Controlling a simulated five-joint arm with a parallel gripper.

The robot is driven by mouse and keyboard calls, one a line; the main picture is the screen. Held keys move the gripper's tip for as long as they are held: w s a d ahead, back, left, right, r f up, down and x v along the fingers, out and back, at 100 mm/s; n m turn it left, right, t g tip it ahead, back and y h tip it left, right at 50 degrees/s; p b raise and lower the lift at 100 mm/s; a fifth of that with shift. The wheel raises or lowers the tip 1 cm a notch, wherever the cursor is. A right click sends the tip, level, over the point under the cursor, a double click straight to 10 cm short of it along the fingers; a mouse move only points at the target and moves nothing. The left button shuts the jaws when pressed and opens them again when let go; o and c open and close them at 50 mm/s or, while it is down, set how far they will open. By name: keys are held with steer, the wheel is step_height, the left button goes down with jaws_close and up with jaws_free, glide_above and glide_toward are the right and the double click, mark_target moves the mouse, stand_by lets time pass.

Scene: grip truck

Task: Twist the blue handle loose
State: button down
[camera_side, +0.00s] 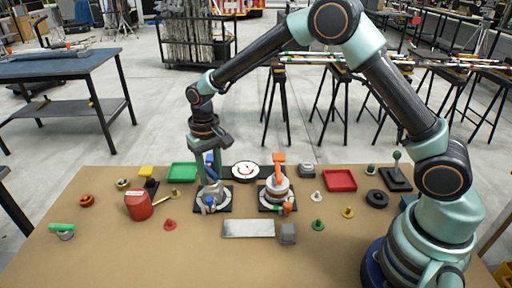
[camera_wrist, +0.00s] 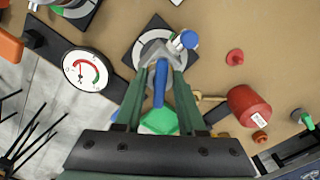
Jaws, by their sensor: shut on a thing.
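The blue handle (camera_wrist: 160,84) lies between the two fingers of my gripper (camera_wrist: 160,54) in the wrist view. My gripper is shut on it. In the side view my gripper (camera_side: 212,186) points down over a dark square base with a grey-and-white dial (camera_side: 222,207), and part of the blue handle (camera_side: 209,160) shows behind the fingers. A small blue knob (camera_wrist: 189,39) sticks out beside the fitting on the same base. The fingers hide much of the fitting.
Right of it stands a similar fitting with an orange handle (camera_side: 278,158). A round gauge (camera_side: 245,171) sits behind, between them. A green tray (camera_side: 182,172) is behind left, a red canister (camera_side: 138,205) left, a metal plate (camera_side: 248,228) in front.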

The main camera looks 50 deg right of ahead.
mark_target(210, 170)
steer(key=n, duration=1.1)
steer(key=shift+n, duration=2.2)
steer(key=c, duration=0.8)
jaws_free()
steer(key=shift+r, duration=3.75)
